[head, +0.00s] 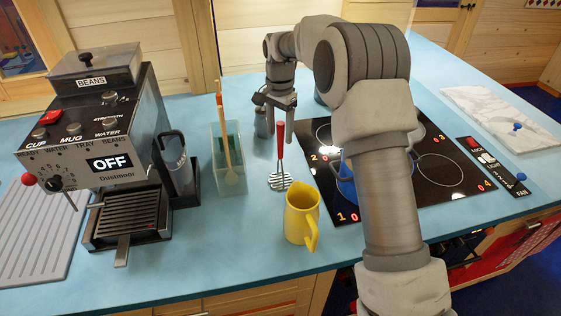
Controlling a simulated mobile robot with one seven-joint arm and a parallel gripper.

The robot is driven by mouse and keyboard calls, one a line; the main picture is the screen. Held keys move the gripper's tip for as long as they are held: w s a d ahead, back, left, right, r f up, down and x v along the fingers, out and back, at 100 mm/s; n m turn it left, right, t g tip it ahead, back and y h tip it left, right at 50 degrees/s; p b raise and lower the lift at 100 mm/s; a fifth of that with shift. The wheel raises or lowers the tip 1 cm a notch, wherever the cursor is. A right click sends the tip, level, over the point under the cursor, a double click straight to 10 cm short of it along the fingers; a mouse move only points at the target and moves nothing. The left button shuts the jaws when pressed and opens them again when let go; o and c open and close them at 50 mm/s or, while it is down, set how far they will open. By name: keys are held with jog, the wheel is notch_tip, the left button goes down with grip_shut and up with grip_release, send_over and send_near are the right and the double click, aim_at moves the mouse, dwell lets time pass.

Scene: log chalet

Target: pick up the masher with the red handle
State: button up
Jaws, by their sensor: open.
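The masher (280,157) with the red handle stands upright on the blue counter, its wire head down and its handle up. It is between the glass utensil holder and the cooktop. My gripper (275,132) is open, pointing down, at the handle's upper end in the head view. One finger shows to the left of the handle and one behind or to the right of it. I cannot tell whether the handle is between the fingers or in front of them. No contact can be made out.
A yellow jug (299,215) stands in front of the masher. A glass holder (229,170) with a wooden utensil is to its left. A coffee machine (115,150) stands further left. A black cooktop (440,165) with a blue pot (346,182) lies right, partly behind my arm.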

aim_at(281, 142)
jog(key=shift+w+d+f+p, duration=0.1)
jog(key=shift+f+p, duration=0.05)
jog(key=shift+f, duration=1.05)
jog(key=shift+w+f+p, duration=0.1)
jog(key=shift+f+p, duration=0.05)
jog(key=shift+f, duration=1)
grip_shut()
